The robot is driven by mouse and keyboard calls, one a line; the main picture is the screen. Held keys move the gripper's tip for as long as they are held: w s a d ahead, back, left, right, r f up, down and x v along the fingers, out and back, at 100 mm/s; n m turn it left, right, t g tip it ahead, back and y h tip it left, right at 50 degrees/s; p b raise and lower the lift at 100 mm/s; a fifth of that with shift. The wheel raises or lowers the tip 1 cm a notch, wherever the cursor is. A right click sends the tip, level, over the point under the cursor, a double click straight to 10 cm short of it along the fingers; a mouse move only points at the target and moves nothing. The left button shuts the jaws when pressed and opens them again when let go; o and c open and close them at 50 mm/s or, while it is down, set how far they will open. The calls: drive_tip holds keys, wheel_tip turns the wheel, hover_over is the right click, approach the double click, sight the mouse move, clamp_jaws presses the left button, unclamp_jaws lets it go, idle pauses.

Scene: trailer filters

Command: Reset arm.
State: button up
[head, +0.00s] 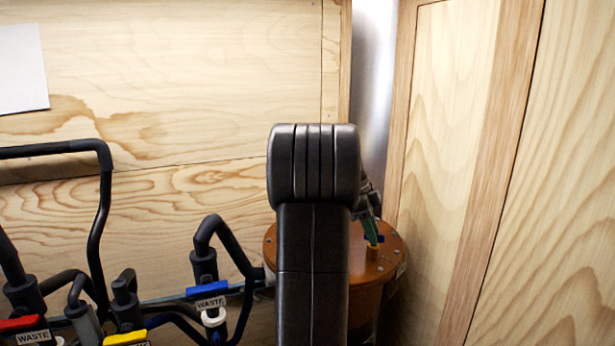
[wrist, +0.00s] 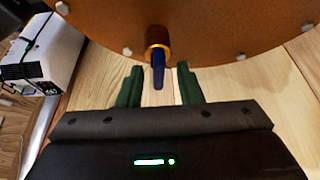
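My gripper (wrist: 158,84) shows in the wrist view with its two green fingers apart. A blue handle or tip (wrist: 158,76) on a brass fitting (wrist: 158,42) lies between and just beyond the fingers, with gaps on both sides. The fitting sits at the edge of an orange-brown round housing (wrist: 215,30). In the head view my dark arm stands in the middle and hides most of my gripper; a green finger (head: 370,229) shows beside the orange housing lid (head: 391,258).
Black hoses and valves with blue (head: 207,289), red (head: 20,323) and yellow (head: 126,338) handles stand at the left, some tagged WASTE. Wooden walls (head: 170,80) close in behind and at the right. A white box (wrist: 40,50) with black cables is at the wrist view's upper left.

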drive_tip(key=shift+s+a+n+t, duration=0.15)
drive_tip(key=shift+n+t, duration=0.25)
drive_tip(key=shift+n, duration=0.6)
drive_tip(key=n+t, duration=0.1)
drive_tip(key=n, duration=0.3)
drive_tip(key=shift+s+n+t, duration=0.2)
drive_tip(key=shift+n+t, duration=0.2)
